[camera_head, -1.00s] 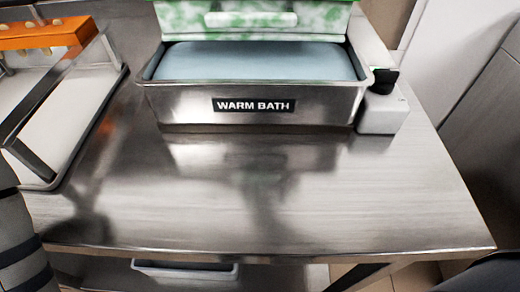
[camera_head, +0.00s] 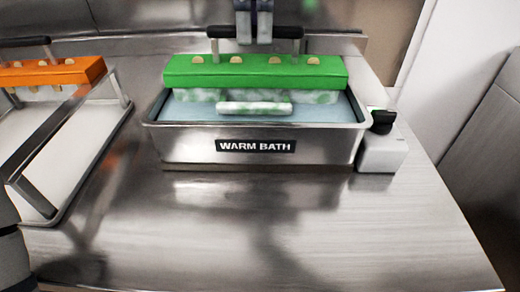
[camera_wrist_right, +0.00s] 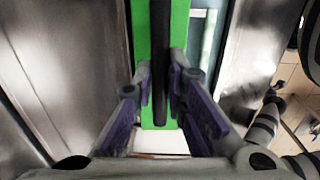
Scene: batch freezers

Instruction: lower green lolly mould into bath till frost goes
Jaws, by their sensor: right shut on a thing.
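The green lolly mould (camera_head: 255,71) is level over the warm bath (camera_head: 185,149), with several tan stick ends along its top. Its lower part is white and green with frost and sits within the bath's rim, at or just above the blue water (camera_head: 185,109); I cannot tell whether it touches. My right gripper (camera_head: 254,36) is shut on the mould's black handle (camera_head: 285,32), above the mould. The right wrist view shows the handle (camera_wrist_right: 160,60) between the fingers. My left gripper is out of view.
A black-knobbed white unit (camera_head: 382,153) stands against the bath's right side. At left, an orange mould (camera_head: 52,72) is at a white tray (camera_head: 62,128) with a metal frame. The steel counter (camera_head: 300,220) in front is clear.

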